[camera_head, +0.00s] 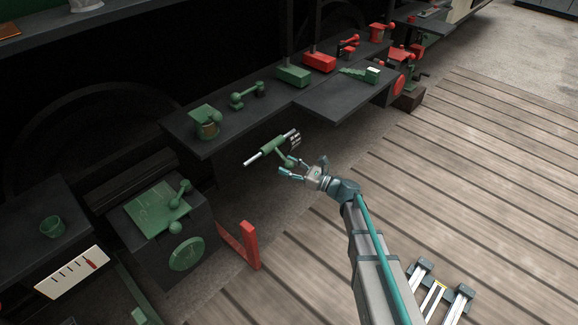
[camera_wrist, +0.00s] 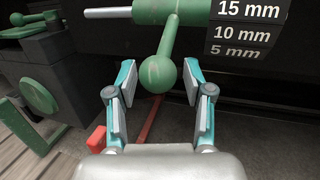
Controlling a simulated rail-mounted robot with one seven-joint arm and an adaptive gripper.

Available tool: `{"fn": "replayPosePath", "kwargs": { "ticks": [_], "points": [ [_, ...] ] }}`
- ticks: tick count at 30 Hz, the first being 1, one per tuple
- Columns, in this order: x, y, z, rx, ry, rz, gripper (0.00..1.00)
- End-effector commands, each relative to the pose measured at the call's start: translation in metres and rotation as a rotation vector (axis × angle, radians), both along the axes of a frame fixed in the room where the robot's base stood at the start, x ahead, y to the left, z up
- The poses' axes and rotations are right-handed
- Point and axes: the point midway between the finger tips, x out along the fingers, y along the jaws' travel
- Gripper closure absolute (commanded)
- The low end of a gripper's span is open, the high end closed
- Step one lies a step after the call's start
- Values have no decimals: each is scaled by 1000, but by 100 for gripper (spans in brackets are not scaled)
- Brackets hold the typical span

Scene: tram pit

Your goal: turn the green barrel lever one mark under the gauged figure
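The green barrel (camera_head: 267,150) sits on a pale rod below the dark shelf's front edge, and it shows at the top of the wrist view (camera_wrist: 165,12). Its lever hangs down and ends in a green ball (camera_wrist: 158,74), also seen in the head view (camera_head: 288,163). A black scale (camera_wrist: 246,32) right of the barrel reads 15 mm, 10 mm and 5 mm from top to bottom. My gripper (camera_head: 304,168) is open near the ball. In the wrist view its fingers stand left and right of the ball; I cannot tell whether they touch it.
A white board (camera_head: 72,272) with several black lines and a red marker is at lower left. Green and red fittings line the shelf (camera_head: 225,140). The plank floor is open at right.

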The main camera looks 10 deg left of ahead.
Motion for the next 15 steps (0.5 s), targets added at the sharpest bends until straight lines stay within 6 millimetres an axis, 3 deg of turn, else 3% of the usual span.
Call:
{"fn": "replayPosePath", "kwargs": {
  "ticks": [10,15],
  "points": [
    [-1,-2,2,4,-1,0,41],
    [-4,-15,1,4,0,-2,41]
  ]
}}
